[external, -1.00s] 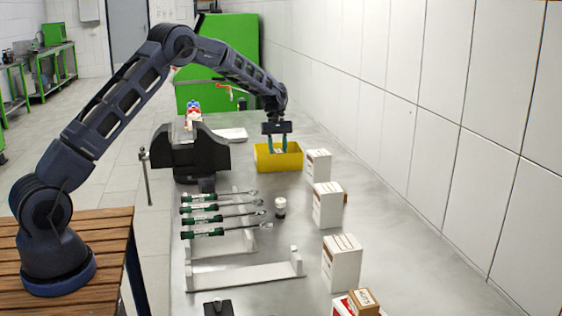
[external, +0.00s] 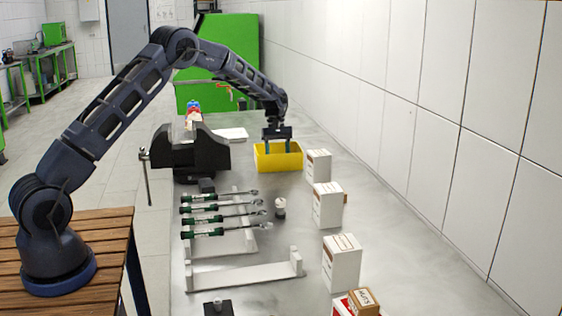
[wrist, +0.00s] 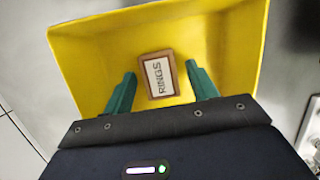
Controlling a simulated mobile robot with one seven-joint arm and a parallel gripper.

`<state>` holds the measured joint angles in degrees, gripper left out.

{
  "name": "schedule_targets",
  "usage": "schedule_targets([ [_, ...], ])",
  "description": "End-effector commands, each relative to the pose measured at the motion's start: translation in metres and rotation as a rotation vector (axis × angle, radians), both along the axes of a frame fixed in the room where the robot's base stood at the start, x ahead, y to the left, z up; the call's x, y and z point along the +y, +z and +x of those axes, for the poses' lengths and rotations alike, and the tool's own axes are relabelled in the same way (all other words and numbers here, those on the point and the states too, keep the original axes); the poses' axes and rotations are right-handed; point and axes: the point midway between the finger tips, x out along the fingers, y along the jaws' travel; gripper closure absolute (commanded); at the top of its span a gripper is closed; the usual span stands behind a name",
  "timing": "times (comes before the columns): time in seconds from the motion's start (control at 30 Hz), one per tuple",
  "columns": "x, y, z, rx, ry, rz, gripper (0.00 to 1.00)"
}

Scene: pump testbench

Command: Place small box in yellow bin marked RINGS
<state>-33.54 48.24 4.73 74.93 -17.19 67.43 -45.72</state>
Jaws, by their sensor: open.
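The yellow bin (external: 279,163) stands on the bench beyond the wrench rack. In the wrist view its yellow inside (wrist: 215,35) fills most of the picture. The small box (wrist: 161,75), brown-edged with a white label reading RINGS, lies inside the bin. My gripper (external: 278,148) is over the bin with its fingertips reaching into it. In the wrist view my gripper (wrist: 160,78) is open, with the small box between its green fingers and a gap on each side. The bin's front wall hides the small box in the external view.
White boxes (external: 328,205) stand in a row along the right, the nearest to the bin (external: 318,166) close by its right side. A dark vise (external: 190,152) is at left. Several green-handled tools (external: 215,220) lie on a white rack. A small brown box (external: 363,299) sits in front.

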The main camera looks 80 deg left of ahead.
Motion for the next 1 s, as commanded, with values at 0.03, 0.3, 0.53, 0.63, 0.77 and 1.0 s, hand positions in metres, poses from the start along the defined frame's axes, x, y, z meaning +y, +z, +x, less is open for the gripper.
schedule_targets([
  [0.03, 0.001, 0.004, 0.0, -0.002, 0.001, 0.001, 0.42],
  [0.3, 0.012, 0.044, 0.001, -0.003, 0.0, 0.002, 0.42],
  [0.53, 0.024, 0.086, 0.001, -0.003, 0.0, 0.002, 0.42],
  [0.63, 0.028, 0.099, 0.0, -0.002, 0.0, 0.002, 0.42],
  [0.77, 0.031, 0.111, 0.0, -0.001, 0.0, 0.001, 0.42],
  [1.0, 0.032, 0.117, 0.0, 0.0, 0.0, 0.0, 0.42],
])
